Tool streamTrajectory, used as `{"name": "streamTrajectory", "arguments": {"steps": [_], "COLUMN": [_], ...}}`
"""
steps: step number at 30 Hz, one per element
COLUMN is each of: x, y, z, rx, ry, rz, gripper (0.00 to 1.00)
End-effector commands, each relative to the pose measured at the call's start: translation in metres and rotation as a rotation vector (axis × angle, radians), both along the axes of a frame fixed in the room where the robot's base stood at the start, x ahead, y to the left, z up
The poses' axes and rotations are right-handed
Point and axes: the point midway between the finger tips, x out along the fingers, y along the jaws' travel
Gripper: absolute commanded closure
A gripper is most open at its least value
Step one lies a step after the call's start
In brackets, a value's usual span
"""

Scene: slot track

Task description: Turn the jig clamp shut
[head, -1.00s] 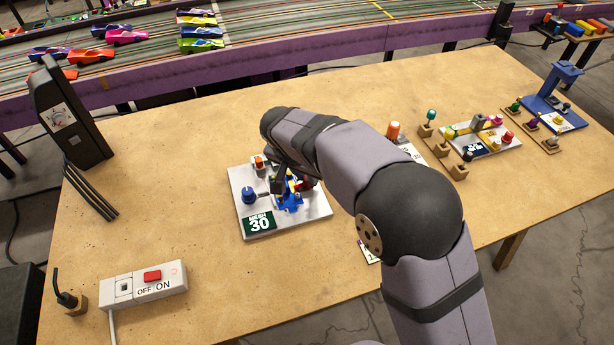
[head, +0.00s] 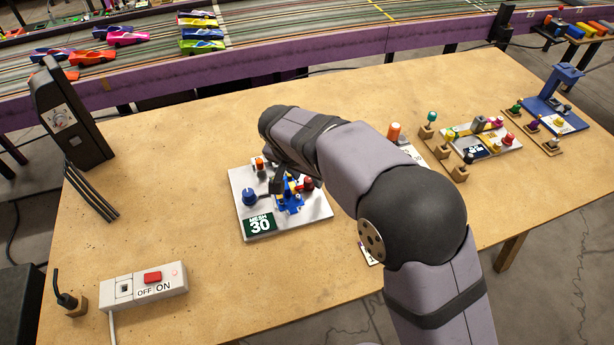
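The jig is a light grey plate (head: 318,213) with a dark green "MESH 30" label (head: 260,223). It carries a blue knob (head: 249,196) at the left, an orange-topped post (head: 260,163) at the back and a red knob (head: 308,183) at the right. A blue part (head: 291,203) with yellow bits sits in the middle. I cannot tell which piece is the clamp or how far it is turned. My gripper (head: 278,185) is low over the plate's middle, beside the blue part. Its fingers are small, dark and partly hidden, so its opening and any contact are unclear.
A second plate with colored knobs (head: 490,143) and a blue stand (head: 560,100) are at the right. An orange-capped post (head: 394,131) stands behind my arm. A black box (head: 68,118) and an ON/OFF switch box (head: 143,287) are at the left. The table's front middle is clear.

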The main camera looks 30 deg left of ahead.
Motion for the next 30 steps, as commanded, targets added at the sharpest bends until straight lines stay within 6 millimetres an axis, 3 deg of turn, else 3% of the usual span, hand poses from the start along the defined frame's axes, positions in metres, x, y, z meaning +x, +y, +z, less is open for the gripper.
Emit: {"name": "streamTrajectory", "arguments": {"steps": [14, 30], "x": [-0.023, -0.025], "y": [0.001, 0.001], "z": [0.054, 0.059], "rx": [0.002, 0.001], "ry": [0.0, 0.001], "rz": [0.001, 0.0], "gripper": [0.62, 0.62]}}
